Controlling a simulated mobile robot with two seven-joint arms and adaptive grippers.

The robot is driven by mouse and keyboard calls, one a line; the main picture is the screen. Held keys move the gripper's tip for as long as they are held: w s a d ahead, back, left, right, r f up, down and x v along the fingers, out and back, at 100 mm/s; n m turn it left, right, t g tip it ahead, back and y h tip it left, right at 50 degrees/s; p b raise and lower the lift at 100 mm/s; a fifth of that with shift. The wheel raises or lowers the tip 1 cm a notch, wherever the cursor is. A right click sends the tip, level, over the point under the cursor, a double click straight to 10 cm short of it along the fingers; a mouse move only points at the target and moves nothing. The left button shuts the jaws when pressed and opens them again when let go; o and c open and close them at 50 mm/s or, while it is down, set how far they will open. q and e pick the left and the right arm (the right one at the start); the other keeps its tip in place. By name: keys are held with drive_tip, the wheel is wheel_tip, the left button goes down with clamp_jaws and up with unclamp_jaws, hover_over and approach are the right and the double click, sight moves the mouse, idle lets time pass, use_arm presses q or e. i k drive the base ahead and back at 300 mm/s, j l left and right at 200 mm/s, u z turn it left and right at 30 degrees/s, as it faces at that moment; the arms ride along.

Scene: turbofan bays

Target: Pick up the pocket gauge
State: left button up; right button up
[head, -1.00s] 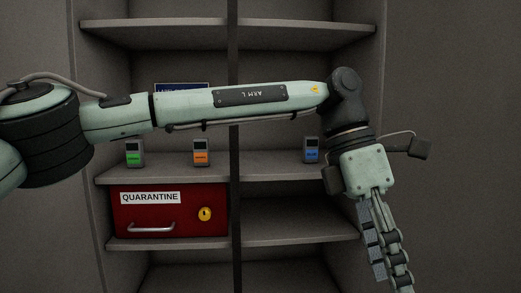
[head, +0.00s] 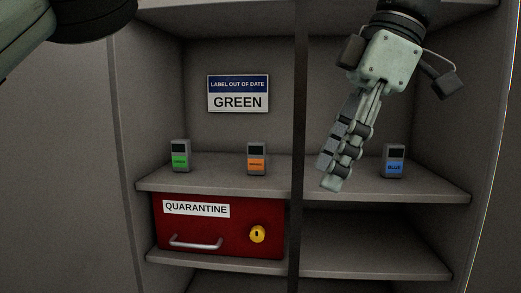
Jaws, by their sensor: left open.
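Several pocket gauges stand upright on the middle shelf: one with a green label (head: 180,156) at the left, one with an orange label (head: 257,159) in the middle, one with a blue label (head: 393,161) at the right. My left gripper (head: 331,180) is open and empty, pointing down in front of the right-hand bay, between the divider and the blue gauge. It touches no gauge. A sign (head: 238,93) on the back wall reads "LABEL OUT OF DATE GREEN". My right gripper is not in view.
A red quarantine drawer (head: 218,242) with a handle and yellow lock sits under the left bay. A dark upright divider (head: 299,110) splits the shelf (head: 375,195). The right bay below is empty.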

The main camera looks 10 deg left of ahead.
sight(256, 150)
drive_tip(key=i, duration=1)
